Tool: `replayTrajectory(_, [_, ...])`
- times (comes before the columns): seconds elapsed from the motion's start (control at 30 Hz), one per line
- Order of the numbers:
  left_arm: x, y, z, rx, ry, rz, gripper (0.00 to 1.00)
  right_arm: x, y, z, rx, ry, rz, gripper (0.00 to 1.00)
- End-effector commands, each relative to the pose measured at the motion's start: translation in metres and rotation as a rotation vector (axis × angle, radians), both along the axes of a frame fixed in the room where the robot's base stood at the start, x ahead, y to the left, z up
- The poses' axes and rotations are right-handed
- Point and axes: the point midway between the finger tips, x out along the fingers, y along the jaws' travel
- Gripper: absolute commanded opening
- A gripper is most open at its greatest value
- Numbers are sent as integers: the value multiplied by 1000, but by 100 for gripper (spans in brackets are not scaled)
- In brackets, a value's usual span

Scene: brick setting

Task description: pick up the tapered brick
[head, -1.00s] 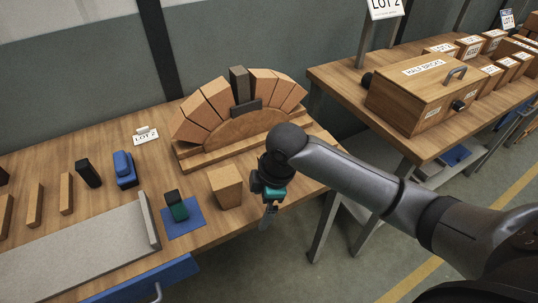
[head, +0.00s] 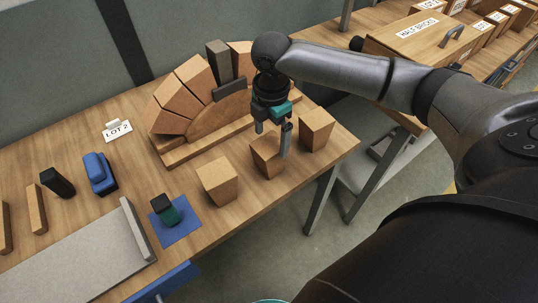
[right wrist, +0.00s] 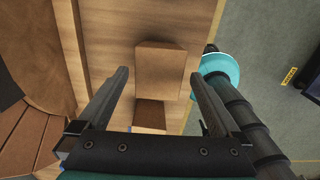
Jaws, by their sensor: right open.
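Three loose tapered bricks of tan clay stand in a row near the table's front edge: a left one (head: 217,182), a middle one (head: 265,160) and a right one (head: 317,130). In the right wrist view one brick (right wrist: 160,70) shows between the open fingertips (right wrist: 160,75), and a second brick (right wrist: 150,114) shows closer to the palm. Contact cannot be told. My left gripper is out of view.
A brick arch (head: 180,95) on a wooden form, with a dark top brick (head: 219,62), stands just behind the row. A blue tool (head: 99,172) and a dark-green block on a blue mat (head: 185,232) lie left. The half-bricks box (head: 420,40) is on the right table.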

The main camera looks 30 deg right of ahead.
Motion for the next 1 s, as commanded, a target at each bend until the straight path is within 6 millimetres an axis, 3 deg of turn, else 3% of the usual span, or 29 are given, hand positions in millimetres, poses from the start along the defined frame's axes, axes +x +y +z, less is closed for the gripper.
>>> replayTrajectory(0.1, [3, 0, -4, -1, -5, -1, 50, 0, 1, -15, 1, 1, -1, 100])
replayTrajectory(0.37, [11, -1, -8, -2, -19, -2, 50, 0, 2, -30, 1, 0, -1, 100])
replayTrajectory(0.63, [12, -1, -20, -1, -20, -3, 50, -1, 5, -69, 1, -1, 0, 100])
replayTrajectory(0.87, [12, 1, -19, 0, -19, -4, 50, 0, 4, -70, 0, -2, 1, 100])
replayTrajectory(1.0, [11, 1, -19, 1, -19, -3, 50, 0, 4, -70, 0, -2, 0, 86])
